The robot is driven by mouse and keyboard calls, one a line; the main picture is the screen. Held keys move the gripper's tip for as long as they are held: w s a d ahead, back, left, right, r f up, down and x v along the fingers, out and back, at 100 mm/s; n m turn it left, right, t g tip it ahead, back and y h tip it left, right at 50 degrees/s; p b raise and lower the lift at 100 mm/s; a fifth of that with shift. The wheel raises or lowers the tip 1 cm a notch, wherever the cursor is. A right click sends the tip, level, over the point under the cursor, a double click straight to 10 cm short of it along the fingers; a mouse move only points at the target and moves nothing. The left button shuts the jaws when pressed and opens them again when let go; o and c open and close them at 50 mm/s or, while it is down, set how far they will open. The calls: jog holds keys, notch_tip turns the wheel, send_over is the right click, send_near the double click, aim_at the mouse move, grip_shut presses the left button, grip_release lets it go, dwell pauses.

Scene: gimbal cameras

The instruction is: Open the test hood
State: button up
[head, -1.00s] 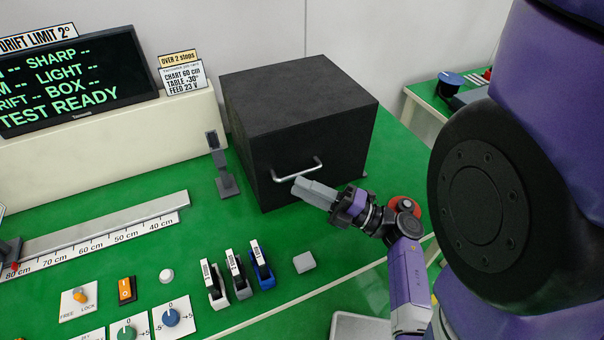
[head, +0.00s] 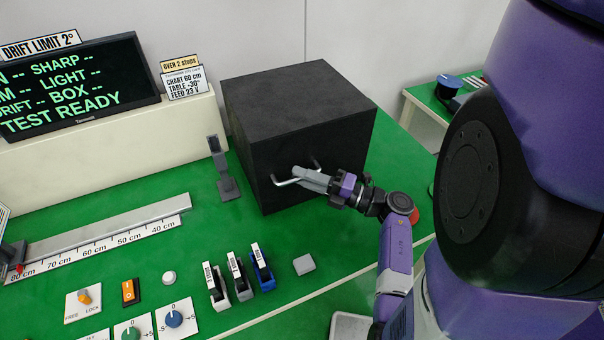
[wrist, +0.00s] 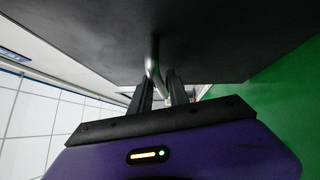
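The test hood (head: 300,115) is a black box at the back of the green table, sitting down on it. Its silver bar handle (head: 284,182) is on the front face. My gripper (head: 306,180) is at the handle, with its fingers reaching toward the front face. In the wrist view, the handle (wrist: 153,62) runs between my two fingers (wrist: 160,90). The fingers are apart, one on each side of the bar. I cannot tell if they touch it. The hood's dark face (wrist: 90,35) fills the top of that view. The hood's inside is hidden.
A small grey stand (head: 222,170) is left of the hood. Several clips (head: 237,272), a grey block (head: 304,264), knobs and switches line the front. A ruler rail (head: 100,232) and a screen (head: 75,85) are at left. Another green table (head: 430,97) is at back right.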

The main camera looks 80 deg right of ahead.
jog(key=shift+w, duration=0.15)
grip_shut()
dwell(1.4)
